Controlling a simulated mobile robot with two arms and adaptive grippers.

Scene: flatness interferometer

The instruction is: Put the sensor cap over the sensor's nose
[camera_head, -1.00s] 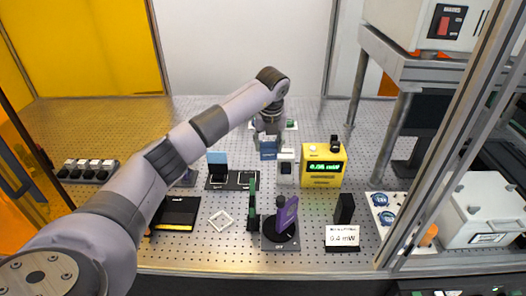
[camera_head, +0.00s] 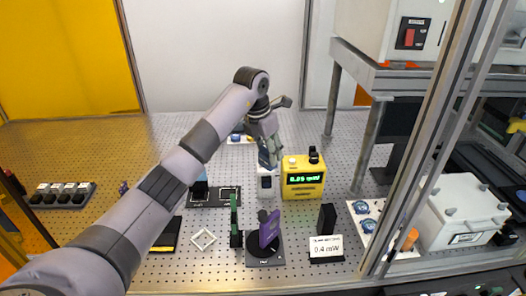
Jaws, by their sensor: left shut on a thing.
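My left gripper (camera_head: 266,150) reaches over the middle of the perforated bench and is shut on a small bluish thing; the jaws largely hide it, and I cannot tell for sure that it is the sensor cap. It hangs just above and behind a small grey-white unit (camera_head: 265,188) with a dark face, left of the yellow power meter (camera_head: 303,188). The meter's green display reads about 0.05 mW, and a small black part (camera_head: 313,155) stands on its top. I cannot make out the sensor's nose clearly. My right gripper is out of view.
A purple plate on a black round mount (camera_head: 266,248), a green upright (camera_head: 235,225) and a black block (camera_head: 327,219) stand in front. A metal frame post (camera_head: 425,140) bounds the right. Bare bench (camera_head: 345,165) lies right of the meter.

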